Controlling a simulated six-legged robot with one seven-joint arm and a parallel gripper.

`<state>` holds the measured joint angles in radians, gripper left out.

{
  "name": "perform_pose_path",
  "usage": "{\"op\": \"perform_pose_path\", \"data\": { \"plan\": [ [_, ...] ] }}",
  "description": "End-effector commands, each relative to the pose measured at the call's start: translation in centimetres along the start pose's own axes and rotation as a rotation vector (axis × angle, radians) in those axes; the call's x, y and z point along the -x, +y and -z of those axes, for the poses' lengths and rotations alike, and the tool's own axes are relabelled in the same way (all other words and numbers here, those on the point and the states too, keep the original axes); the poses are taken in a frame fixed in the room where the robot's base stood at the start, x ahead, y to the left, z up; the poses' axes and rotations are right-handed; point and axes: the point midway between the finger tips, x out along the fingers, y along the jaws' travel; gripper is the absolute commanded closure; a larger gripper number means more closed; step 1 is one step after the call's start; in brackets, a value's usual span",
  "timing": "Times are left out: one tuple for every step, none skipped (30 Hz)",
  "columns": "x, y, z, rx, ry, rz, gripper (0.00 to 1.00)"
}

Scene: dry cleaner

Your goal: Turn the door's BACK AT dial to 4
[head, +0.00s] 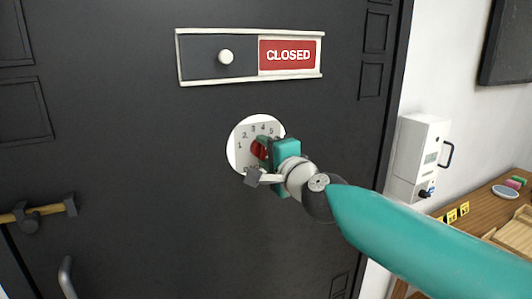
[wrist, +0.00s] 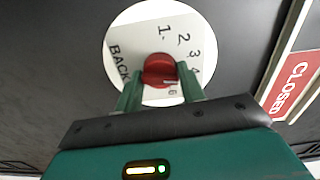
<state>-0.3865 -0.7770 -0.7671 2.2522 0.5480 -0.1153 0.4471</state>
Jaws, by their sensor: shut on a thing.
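The BACK AT dial (head: 236,136) is a round white disc with a squarish numbered plate on the dark door, below the sliding sign. In the head view numbers 1 to 5 run over its top. Its red knob (head: 258,151) is partly covered by my gripper (head: 263,156). The wrist view shows the red knob (wrist: 159,69) between the two green fingers of my gripper (wrist: 158,88), which is shut on it. The word BACK and several numbers show around it. I cannot tell which number the knob points to.
The sliding sign (head: 289,55) above the dial reads CLOSED, with a round white knob (head: 226,57). A hammer-like handle (head: 40,212) and a grey door handle (head: 66,278) are at left. A white box (head: 420,150) hangs on the right wall above a wooden counter (head: 478,212).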

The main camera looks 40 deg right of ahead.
Motion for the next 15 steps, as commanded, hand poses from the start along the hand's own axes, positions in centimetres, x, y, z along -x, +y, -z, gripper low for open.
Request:
{"op": "perform_pose_path", "data": {
  "plan": [
    [-0.02,-0.07,-0.01,-0.017,0.000,0.001,0.84],
    [-0.02,-0.07,-0.01,-0.026,0.000,0.001,0.84],
    [-0.02,-0.07,-0.01,-0.037,0.000,0.001,0.84],
    [-0.02,-0.07,-0.01,-0.045,0.000,0.001,0.84],
    [-0.02,-0.07,-0.01,-0.051,0.000,0.001,0.84],
    [-0.02,-0.07,0.00,-0.057,0.000,0.001,0.84],
    [-0.02,-0.07,0.00,-0.061,0.000,0.001,0.84],
    [-0.02,-0.07,0.00,-0.064,0.000,0.001,0.84],
    [-0.02,-0.07,0.00,-0.067,0.000,0.001,0.84],
    [-0.02,-0.07,0.00,-0.069,0.000,0.001,0.84],
    [-0.02,-0.07,0.00,-0.070,0.000,0.001,0.84],
    [-0.02,-0.07,0.00,-0.070,0.000,0.001,0.84],
    [-0.02,-0.07,0.01,-0.071,0.001,0.001,0.84],
    [-0.02,-0.07,0.01,-0.071,0.001,0.001,0.84],
    [-0.02,-0.07,0.01,-0.070,0.001,0.001,0.84]
  ]
}}
